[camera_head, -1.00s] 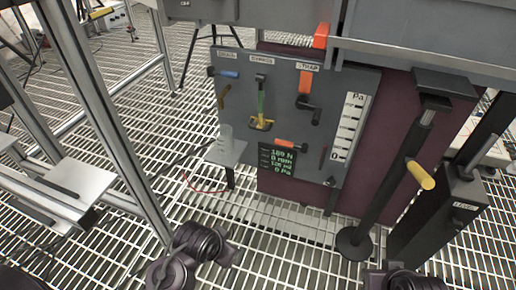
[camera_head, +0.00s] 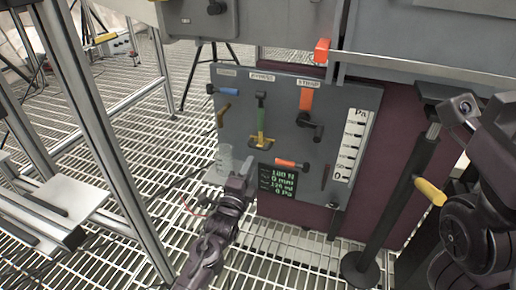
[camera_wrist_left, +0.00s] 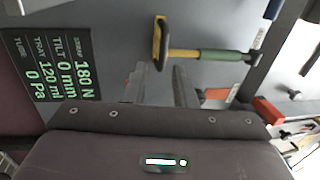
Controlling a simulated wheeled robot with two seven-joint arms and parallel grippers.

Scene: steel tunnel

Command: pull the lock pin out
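A short orange handle with a dark end (camera_head: 287,163) sits low on the grey panel, above the small screen; it may be the lock pin, but no label confirms this. My left gripper (camera_head: 246,168) is in front of the panel, left of that handle. In the left wrist view its two fingers (camera_wrist_left: 162,82) are apart with nothing between them. They hide parts of the panel behind them. A green-and-yellow handle (camera_wrist_left: 205,55) shows beyond the fingertips. My right arm is at the right edge of the head view; its fingers cannot be made out clearly.
The panel (camera_head: 235,110) also carries a blue handle (camera_head: 228,91), an orange strap lever (camera_head: 306,98) and a white scale (camera_head: 352,140). A post with a yellow grip (camera_head: 430,191) stands at the right. A metal frame (camera_head: 110,150) stands at the left.

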